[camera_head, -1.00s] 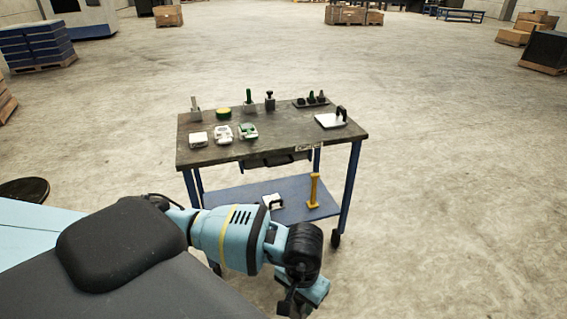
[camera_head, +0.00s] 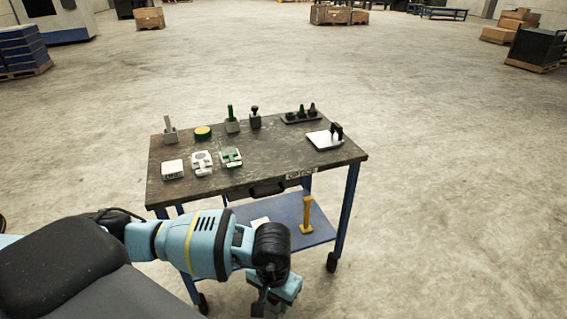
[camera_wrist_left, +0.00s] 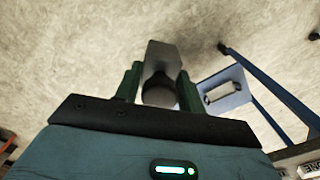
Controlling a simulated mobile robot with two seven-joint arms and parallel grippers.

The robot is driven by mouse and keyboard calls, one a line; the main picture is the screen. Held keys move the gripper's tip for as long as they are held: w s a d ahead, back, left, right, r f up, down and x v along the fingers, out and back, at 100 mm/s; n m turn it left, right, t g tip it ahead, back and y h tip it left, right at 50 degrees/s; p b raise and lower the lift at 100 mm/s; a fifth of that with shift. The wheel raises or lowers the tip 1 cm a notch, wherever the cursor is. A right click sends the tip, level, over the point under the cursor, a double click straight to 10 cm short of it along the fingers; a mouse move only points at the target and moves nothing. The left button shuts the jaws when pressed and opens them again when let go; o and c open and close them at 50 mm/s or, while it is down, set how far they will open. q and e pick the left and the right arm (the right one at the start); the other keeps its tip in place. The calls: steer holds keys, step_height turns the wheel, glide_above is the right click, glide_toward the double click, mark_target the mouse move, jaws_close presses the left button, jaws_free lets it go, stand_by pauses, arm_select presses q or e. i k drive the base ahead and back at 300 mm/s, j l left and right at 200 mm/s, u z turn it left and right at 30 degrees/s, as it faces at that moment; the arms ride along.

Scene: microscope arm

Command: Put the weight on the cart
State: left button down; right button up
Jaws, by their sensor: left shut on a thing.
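The weight (camera_wrist_left: 163,62) is a grey block with a dark round knob, seen in the left wrist view between the green fingers of my left gripper (camera_wrist_left: 158,84). The gripper is shut on it and holds it above the bare floor. In the head view my left gripper (camera_head: 272,302) is at the bottom, in front of the cart and below its top; the weight cannot be made out there. The cart (camera_head: 263,157) has a dark worn top, blue legs, wheels and a blue lower shelf (camera_head: 285,217). My right gripper is not in view.
A white scale (camera_head: 323,140) sits at the top's right. A white box (camera_head: 173,169), a green-and-white item (camera_head: 231,157), a yellow-green disc (camera_head: 203,133) and a black-knobbed weight (camera_head: 255,118) stand there too. The middle-right of the top is clear. A yellow post (camera_head: 307,215) stands on the shelf.

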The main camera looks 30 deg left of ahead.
mark_target(289, 151)
steer(key=i+j, duration=0.9)
